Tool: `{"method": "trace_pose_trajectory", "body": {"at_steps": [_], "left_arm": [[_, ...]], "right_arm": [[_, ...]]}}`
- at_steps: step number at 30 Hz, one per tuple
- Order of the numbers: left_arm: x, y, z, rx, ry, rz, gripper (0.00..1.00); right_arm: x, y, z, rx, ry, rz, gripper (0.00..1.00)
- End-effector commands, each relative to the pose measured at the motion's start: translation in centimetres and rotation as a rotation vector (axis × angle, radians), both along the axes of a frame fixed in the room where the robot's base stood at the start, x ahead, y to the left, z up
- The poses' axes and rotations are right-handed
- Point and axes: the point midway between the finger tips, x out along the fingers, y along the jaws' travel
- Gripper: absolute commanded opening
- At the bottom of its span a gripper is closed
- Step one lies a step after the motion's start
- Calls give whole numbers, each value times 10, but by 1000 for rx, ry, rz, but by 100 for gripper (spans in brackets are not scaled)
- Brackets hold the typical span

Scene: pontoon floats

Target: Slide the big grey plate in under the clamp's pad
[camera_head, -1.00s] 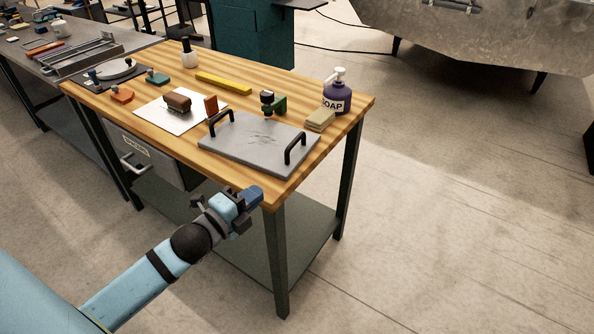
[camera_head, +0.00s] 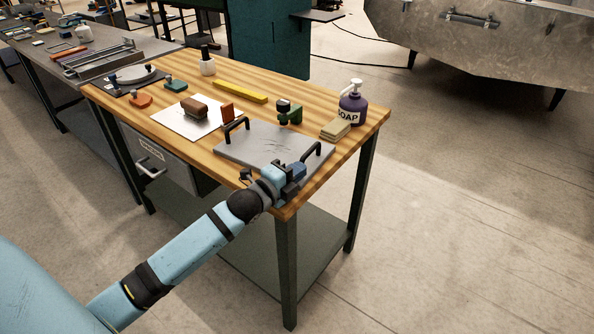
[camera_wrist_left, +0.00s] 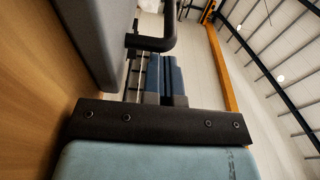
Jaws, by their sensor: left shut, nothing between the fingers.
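The big grey plate (camera_head: 265,145) lies flat on the wooden table near its front right corner. It has two black handles, a left one (camera_head: 236,128) and a right one (camera_head: 313,152). The green clamp (camera_head: 291,115), with a dark round top, stands just behind the plate's far edge; its pad is too small to make out. My left gripper (camera_head: 297,170) is shut and empty at the plate's near right edge, close to the right handle. The wrist view shows the plate (camera_wrist_left: 88,35) and a handle (camera_wrist_left: 158,42) near the fingers. My right gripper is out of view.
A sponge (camera_head: 336,129) and a purple soap bottle (camera_head: 352,107) stand right of the clamp. A yellow bar (camera_head: 240,91) lies behind.

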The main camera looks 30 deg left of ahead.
Motion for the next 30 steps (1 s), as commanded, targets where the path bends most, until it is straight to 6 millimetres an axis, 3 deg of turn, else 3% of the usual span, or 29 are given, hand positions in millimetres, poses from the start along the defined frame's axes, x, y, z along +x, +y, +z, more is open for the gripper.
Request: {"method": "trace_pose_trajectory", "body": {"at_steps": [11,18,30], "left_arm": [[2,2,0,0,0,0,0],[22,16,2,3,-1,1,0],[22,15,1,0,-1,0,0]], "right_arm": [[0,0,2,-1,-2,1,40],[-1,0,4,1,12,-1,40],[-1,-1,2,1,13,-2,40]]}}
